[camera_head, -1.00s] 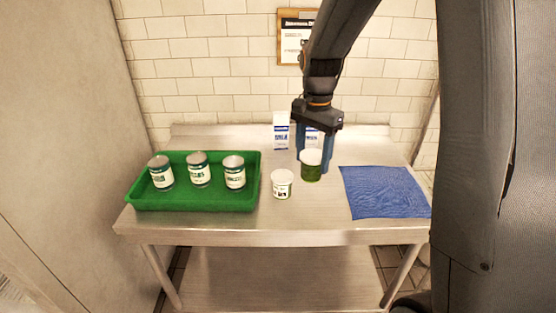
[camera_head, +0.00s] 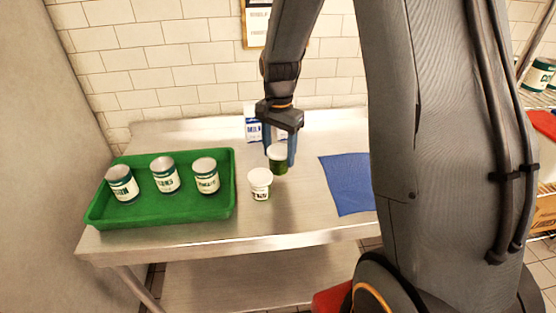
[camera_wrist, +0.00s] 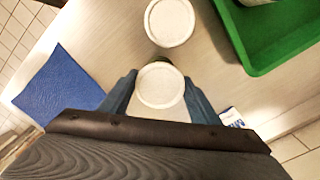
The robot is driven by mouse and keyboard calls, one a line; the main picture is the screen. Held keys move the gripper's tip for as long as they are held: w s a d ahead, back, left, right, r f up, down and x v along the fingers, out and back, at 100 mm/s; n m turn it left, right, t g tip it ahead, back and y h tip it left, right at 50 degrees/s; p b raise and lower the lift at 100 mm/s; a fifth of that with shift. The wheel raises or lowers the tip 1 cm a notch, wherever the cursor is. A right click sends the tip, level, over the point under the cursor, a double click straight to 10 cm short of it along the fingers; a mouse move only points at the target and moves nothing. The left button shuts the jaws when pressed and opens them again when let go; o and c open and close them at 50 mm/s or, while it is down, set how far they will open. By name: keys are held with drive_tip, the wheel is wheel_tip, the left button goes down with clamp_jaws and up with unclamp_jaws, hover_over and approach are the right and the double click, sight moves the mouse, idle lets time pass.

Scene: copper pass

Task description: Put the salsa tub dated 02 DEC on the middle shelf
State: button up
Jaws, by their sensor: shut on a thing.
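My gripper (camera_head: 279,150) is shut on a green tub with a white lid (camera_head: 278,161); its lid also shows between the fingers in the wrist view (camera_wrist: 160,85). I cannot read a date on it. A second white-lidded tub (camera_head: 260,184) stands on the steel table just left of and nearer than the held one. It has a pale label with dark print too small to read, and its lid shows at the top of the wrist view (camera_wrist: 169,22). I cannot tell whether the held tub touches the table. A shelf (camera_head: 540,99) shows in part at the far right.
A green tray (camera_head: 160,214) with three cans stands on the left of the steel table (camera_head: 290,228). A milk carton (camera_head: 252,126) stands behind my gripper. A blue cloth (camera_head: 346,185) lies to the right. Cans (camera_head: 538,75) and something red (camera_head: 543,124) are on the shelving at right.

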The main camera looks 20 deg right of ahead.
sight(279, 161)
drive_tip(key=shift+f, duration=1.75)
drive_tip(key=shift+f, duration=0.1)
drive_tip(key=o, duration=1.2)
